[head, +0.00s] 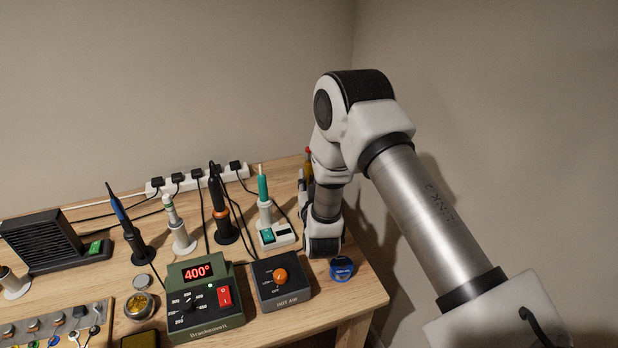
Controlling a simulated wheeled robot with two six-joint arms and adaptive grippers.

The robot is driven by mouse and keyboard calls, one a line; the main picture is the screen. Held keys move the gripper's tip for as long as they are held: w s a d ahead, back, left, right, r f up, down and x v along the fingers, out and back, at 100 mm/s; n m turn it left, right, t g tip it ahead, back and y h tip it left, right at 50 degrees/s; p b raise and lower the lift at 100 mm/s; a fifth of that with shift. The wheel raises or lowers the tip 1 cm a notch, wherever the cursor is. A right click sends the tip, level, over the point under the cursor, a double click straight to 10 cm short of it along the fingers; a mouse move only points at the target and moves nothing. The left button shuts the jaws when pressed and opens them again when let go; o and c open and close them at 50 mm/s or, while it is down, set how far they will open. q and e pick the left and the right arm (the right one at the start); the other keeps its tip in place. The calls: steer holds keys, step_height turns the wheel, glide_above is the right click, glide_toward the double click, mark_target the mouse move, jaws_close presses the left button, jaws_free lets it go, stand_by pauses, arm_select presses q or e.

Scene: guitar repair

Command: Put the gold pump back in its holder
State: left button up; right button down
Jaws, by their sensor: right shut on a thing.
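The gold pump (308,163) shows as a narrow gold piece with a red tip, at the back right of the bench beside my right wrist. Most of it is hidden behind my arm. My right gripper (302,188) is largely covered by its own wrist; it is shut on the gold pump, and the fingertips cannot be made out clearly. I cannot tell which holder belongs to the pump; it may be hidden behind my arm. My left gripper is not in view.
A teal-handled tool (263,188) stands in a white base just left of my wrist. Other tools stand further left. A hot air box (281,290), a green 400° station (204,312) and a blue tin (341,269) are in front. A power strip (205,177) lies behind.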

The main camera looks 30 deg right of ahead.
steer(key=shift+f+b, duration=0.7)
steer(key=shift+f, duration=0.1)
steer(key=shift+c, duration=1.5)
jaws_free()
steer(key=shift+r, duration=0.15)
step_height(320, 180, up, 11)
steer(key=p, duration=0.8)
